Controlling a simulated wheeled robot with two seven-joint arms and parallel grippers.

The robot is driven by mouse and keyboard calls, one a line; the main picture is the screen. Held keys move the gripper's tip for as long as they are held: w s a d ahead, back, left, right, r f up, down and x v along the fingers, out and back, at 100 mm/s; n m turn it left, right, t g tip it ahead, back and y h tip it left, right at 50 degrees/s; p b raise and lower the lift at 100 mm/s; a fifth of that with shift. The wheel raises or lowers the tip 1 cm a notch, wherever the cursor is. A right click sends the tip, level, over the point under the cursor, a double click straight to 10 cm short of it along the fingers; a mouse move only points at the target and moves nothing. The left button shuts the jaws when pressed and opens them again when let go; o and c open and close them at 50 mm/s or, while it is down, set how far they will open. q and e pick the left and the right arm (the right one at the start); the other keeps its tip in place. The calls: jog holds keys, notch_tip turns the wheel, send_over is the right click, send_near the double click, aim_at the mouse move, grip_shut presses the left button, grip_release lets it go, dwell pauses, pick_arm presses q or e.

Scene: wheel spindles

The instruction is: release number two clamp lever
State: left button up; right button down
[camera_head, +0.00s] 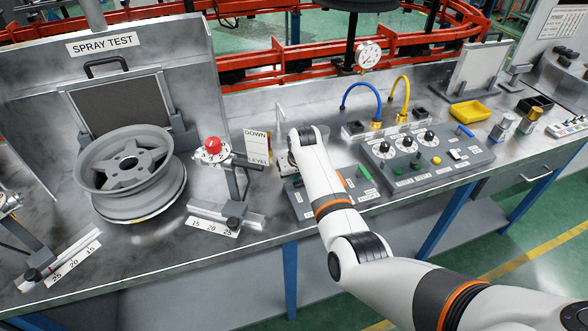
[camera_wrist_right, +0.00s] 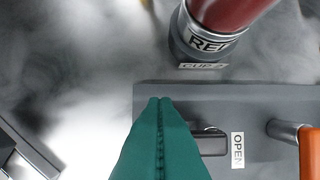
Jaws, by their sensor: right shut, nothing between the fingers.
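My right gripper (camera_wrist_right: 160,102) shows in the right wrist view as two green fingers pressed together, with nothing between them. Its tips overlap the edge of a grey panel (camera_wrist_right: 260,95). Farther right is a metal pin with an orange handle (camera_wrist_right: 311,152). I cannot tell which part is the number two clamp lever. In the head view my right arm covers much of this panel (camera_head: 303,204) and hides the fingers. My left gripper is not in view.
A red cylinder (camera_wrist_right: 222,12) in a dark cup stands behind a "CUP 2" label (camera_wrist_right: 203,66). In the head view, a wheel (camera_head: 128,165) and a red-topped dial (camera_head: 212,146) stand left; a control box (camera_head: 425,160) and yellow tray (camera_head: 470,110) stand right.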

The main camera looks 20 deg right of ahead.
dwell(0.4)
jog(key=shift+s+n+p, duration=0.15)
jog(key=shift+n+p, duration=0.15)
jog(key=shift+p, duration=0.05)
